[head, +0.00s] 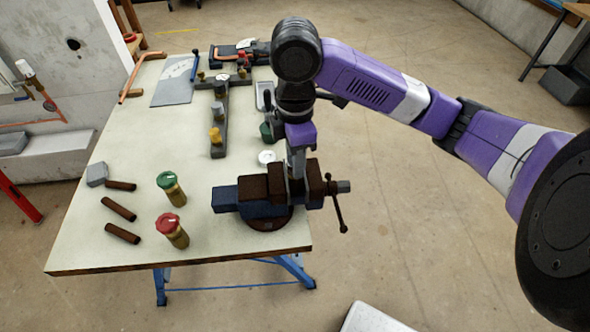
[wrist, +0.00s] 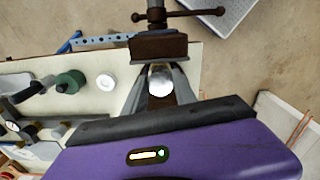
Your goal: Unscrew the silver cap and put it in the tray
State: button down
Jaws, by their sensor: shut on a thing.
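My gripper (head: 297,172) points down over the vise (head: 248,192) at the table's near right edge. In the wrist view its two fingers (wrist: 160,92) are shut on a round, bright silver cap (wrist: 160,80), close to the vise jaws (wrist: 158,46). In the head view the gripper and vise hide the cap, and what is below it is also hidden. A small pale grey tray (head: 264,94) lies farther back on the table, partly behind my arm.
A white disc (head: 266,157) and a dark green object (head: 266,131) are behind the vise. Green-topped (head: 171,186) and red-topped (head: 172,230) brass fittings stand left of it, beside several brown rods (head: 118,209). The vise handle (head: 337,207) sticks out right.

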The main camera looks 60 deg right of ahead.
jog(key=n+b, duration=0.1)
jog(key=n, duration=0.3)
jog(key=shift+f+b, duration=0.2)
jog(key=shift+b, duration=0.2)
jog(key=shift+r+n+b, duration=0.2)
jog(key=shift+n+b, duration=0.1)
jog(key=shift+n, duration=1)
jog(key=c, duration=1.2)
grip_release()
jog(key=shift+o, duration=0.2)
